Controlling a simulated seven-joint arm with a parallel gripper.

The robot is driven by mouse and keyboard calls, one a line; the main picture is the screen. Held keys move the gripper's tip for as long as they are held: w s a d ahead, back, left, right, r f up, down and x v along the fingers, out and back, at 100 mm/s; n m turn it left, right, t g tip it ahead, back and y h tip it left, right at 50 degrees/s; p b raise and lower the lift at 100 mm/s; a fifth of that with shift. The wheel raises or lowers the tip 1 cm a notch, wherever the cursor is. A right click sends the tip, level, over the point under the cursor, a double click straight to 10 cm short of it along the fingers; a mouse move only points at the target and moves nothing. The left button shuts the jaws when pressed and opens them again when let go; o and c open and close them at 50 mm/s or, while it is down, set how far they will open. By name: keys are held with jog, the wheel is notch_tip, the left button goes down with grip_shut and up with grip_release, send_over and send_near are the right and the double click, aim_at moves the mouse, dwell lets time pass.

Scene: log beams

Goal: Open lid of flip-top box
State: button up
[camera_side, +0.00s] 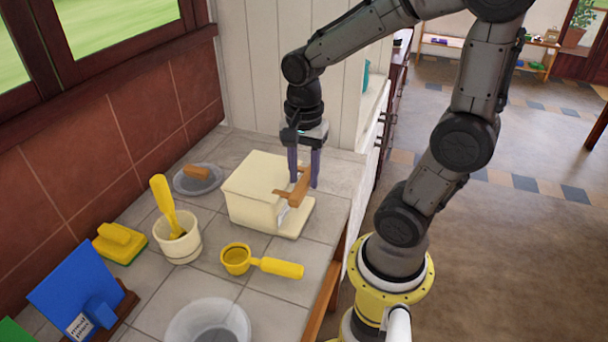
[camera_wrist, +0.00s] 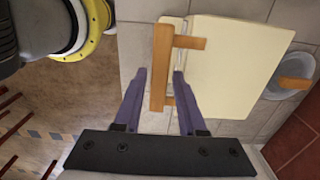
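The flip-top box (camera_side: 250,190) is a cream box on the tiled counter, and its lid looks shut. A wooden bar handle (camera_side: 298,190) stands out from its right side. In the wrist view the cream top (camera_wrist: 232,65) and the wooden handle (camera_wrist: 160,75) show from above. My gripper (camera_side: 303,166) points down at the handle. In the wrist view my gripper's purple fingers (camera_wrist: 159,74) are apart, one on each side of the handle. A gap shows beside the left finger, and the right finger is close to the handle. The exact finger depth is unclear.
A cream pot (camera_side: 178,242) with a yellow utensil, a yellow ladle (camera_side: 262,263), a grey dish (camera_side: 197,182) with a brown block, a yellow sponge (camera_side: 120,243) and a blue board (camera_side: 80,290) stand around the box. A tiled wall bounds the back.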

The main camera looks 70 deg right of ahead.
jog(key=shift+f, duration=0.3)
grip_shut()
dwell(1.3)
